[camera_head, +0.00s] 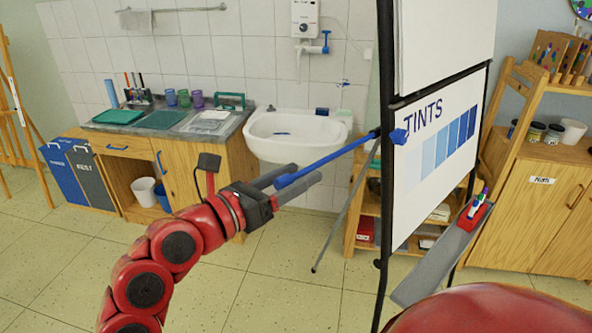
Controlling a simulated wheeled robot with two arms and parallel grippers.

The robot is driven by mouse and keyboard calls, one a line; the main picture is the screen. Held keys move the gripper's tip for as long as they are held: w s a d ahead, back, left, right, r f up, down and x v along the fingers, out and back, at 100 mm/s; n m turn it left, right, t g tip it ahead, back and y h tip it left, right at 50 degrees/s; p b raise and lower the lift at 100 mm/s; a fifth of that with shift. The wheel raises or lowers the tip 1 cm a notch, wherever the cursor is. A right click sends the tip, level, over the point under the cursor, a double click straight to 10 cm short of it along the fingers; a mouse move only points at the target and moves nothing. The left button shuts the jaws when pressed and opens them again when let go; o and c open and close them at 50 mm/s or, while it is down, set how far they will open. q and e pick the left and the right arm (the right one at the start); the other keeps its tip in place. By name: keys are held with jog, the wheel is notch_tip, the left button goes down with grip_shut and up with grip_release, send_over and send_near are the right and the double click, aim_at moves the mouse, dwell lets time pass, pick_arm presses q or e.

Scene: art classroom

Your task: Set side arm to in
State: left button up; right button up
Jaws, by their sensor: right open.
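The flip chart stand (386,70) has a blue side arm (335,157) sticking out to the left from its left post. The side arm slopes a little down toward me, and its thick blue end is near my gripper. A blue knob (399,136) sits by its hinge.
The stand's board shows a "TINTS" sheet (438,150). A grey tray (440,265) with a red marker holder (474,213) juts out below it. A sink (297,130) and wooden counter (215,190) stand behind. The tiled floor (265,285) in front is clear.

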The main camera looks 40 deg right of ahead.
jog(key=shift+d, duration=0.15)
grip_shut()
dwell(1.4)
